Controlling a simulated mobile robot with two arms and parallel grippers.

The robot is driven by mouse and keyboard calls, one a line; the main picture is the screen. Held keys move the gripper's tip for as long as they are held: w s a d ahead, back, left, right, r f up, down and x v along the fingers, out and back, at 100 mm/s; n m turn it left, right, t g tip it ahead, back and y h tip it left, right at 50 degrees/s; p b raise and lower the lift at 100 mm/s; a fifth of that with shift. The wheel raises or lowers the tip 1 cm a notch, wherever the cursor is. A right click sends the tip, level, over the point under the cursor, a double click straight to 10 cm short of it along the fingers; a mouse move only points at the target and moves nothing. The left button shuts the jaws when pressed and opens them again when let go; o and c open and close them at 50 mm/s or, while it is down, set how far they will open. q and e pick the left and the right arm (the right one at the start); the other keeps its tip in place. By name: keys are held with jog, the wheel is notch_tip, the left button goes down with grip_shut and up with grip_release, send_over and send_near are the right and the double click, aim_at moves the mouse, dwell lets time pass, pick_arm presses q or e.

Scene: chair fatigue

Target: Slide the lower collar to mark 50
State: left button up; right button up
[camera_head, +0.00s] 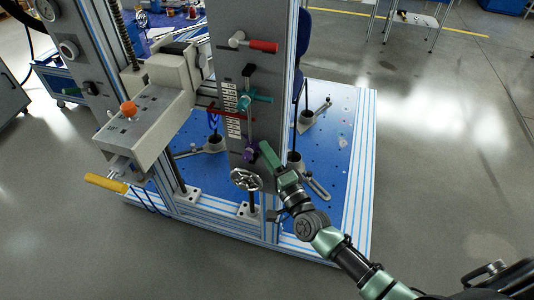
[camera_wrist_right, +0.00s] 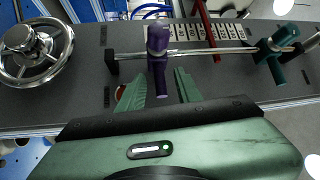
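The lower collar (camera_wrist_right: 158,38) is purple with a short handle. It sits on a thin metal rod (camera_wrist_right: 215,50) fixed to a grey panel. In the head view the purple collar (camera_head: 250,149) is low on the upright panel. My right gripper (camera_head: 264,152) is at this collar. In the right wrist view my right gripper (camera_wrist_right: 160,82) has its green fingers apart, one on each side of the purple handle, with gaps visible on both sides. A teal collar (camera_wrist_right: 275,50) is higher on the rod. Pale mark labels (camera_wrist_right: 190,32) run beside the rod; their numbers are unreadable. My left gripper is out of view.
A metal handwheel (camera_head: 246,179) is just below the purple collar. A red pointer (camera_head: 238,118) crosses near the labels, and a red-handled lever (camera_head: 262,46) is higher up. A grey block with a yellow handle (camera_head: 105,183) projects at left. The floor at right is open.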

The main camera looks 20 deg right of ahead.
grip_shut()
dwell(1.4)
